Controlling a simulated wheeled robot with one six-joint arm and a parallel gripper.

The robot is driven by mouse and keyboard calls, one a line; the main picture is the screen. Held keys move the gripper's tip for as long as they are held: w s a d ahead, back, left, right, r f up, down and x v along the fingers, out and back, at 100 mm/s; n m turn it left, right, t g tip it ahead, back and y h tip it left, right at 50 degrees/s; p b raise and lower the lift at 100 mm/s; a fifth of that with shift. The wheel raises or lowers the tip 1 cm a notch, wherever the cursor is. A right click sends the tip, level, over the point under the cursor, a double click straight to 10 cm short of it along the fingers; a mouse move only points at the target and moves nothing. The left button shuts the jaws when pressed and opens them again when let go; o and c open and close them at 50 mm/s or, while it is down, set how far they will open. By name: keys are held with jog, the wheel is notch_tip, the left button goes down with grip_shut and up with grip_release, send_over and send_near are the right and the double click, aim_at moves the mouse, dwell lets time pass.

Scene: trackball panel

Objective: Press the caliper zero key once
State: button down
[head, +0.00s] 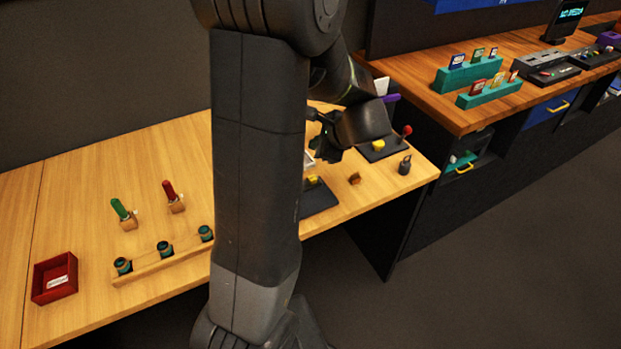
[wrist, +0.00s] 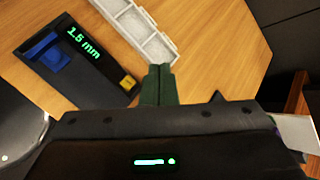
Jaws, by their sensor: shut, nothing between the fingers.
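In the wrist view the caliper (wrist: 66,82) is a dark flat block with a blue part (wrist: 46,52) and a green "1.5 mm" readout. Its small yellow key (wrist: 128,82) sits at the end nearest my fingers. My gripper (wrist: 160,70) has its two dark green fingers shut together and empty. The fingertips appear just right of the yellow key, with a narrow gap in the picture. I cannot tell their height above the table. In the head view my arm covers part of the work area, and the gripper (head: 322,150) is partly hidden.
A white compartment tray (wrist: 140,25) lies beyond the fingertips. In the head view, a dark base with a red-knobbed lever (head: 406,131), a small brown block (head: 355,179) and a dark weight-like object (head: 405,165) stand near the table's right end. A red box (head: 54,277) is far left.

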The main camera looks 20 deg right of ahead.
jog(key=shift+f, duration=0.1)
jog(key=b, duration=0.7)
send_over(315, 184)
notch_tip(315, 184, down, 9)
jog(key=shift+r, duration=0.15)
dwell(1.6)
jog(key=shift+f+b, duration=0.4)
jog(key=shift+b, duration=0.1)
jog(key=shift+f+b, duration=0.4)
jog(key=shift+f, duration=0.05)
dwell(0.4)
jog(key=shift+r+p, duration=0.75)
jog(key=shift+r, duration=0.15)
jog(key=shift+r+p, duration=2)
jog(key=shift+r, duration=0.5)
